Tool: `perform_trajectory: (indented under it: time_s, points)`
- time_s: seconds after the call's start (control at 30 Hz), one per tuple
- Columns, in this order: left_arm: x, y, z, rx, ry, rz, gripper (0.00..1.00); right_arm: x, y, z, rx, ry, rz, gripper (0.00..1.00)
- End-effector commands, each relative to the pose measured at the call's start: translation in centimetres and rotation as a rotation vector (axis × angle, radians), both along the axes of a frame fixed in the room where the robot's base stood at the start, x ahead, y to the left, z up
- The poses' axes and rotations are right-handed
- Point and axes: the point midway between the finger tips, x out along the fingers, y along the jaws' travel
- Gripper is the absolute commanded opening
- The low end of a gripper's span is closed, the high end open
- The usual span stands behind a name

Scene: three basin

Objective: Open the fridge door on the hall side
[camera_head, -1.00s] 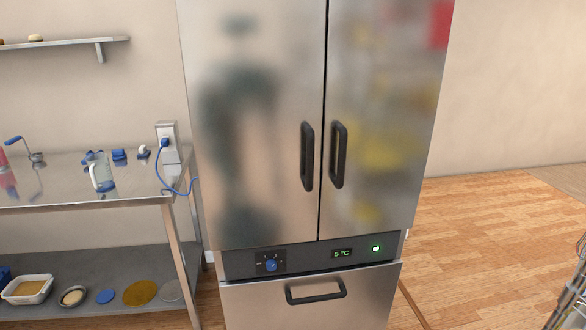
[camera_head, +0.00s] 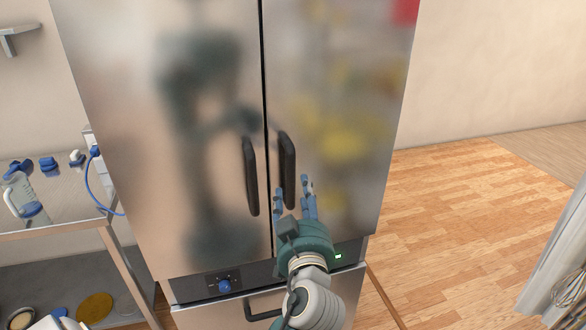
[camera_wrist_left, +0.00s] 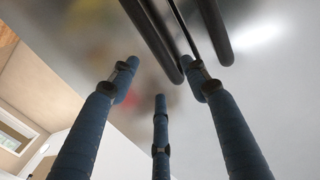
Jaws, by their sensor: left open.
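The steel fridge has two tall upper doors. The right door (camera_head: 340,90), on the side of the open wooden floor, is shut against the left door (camera_head: 160,100). Its dark upright handle (camera_head: 287,165) is beside the seam; the left door's handle (camera_head: 250,175) stands across from it. My left gripper (camera_head: 307,190) is open, its blue fingers pointing up in front of the right door, by the lower part of its handle. In the left wrist view, that handle's end (camera_wrist_left: 172,72) appears between the open fingertips (camera_wrist_left: 160,80); contact cannot be told. My right gripper is not identifiable.
A steel table (camera_head: 60,212) with a jug (camera_head: 24,195) and small blue items stands left of the fridge. A drawer handle (camera_head: 262,310) sits below the control panel (camera_head: 225,282). Wooden floor (camera_head: 460,210) to the right is mostly clear; a pale object (camera_head: 560,270) stands at the far right.

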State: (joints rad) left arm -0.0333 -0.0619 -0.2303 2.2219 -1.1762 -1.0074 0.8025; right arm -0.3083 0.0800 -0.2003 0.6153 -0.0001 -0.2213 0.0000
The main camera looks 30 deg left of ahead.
Motion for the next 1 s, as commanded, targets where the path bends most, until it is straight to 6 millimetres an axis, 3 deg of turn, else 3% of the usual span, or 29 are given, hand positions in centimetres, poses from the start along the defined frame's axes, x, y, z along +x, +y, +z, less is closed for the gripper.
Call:
perform_trajectory:
  time_s: [0.43, 0.9, 1.0]
  points:
    - [6.3, 4.9, 0.3, 0.006, 0.004, -0.002, 0.46, 1.3, 0.1, 3.7, 0.002, -0.018, 0.001, 0.40]
    - [7.5, 5.9, -0.1, 0.001, 0.003, -0.002, 0.46, 1.2, 0.1, 4.0, 0.002, -0.017, 0.000, 0.40]
    - [7.5, 5.9, -0.1, 0.002, 0.003, -0.002, 0.28, 1.2, 0.1, 4.0, 0.001, -0.016, 0.000, 0.40]
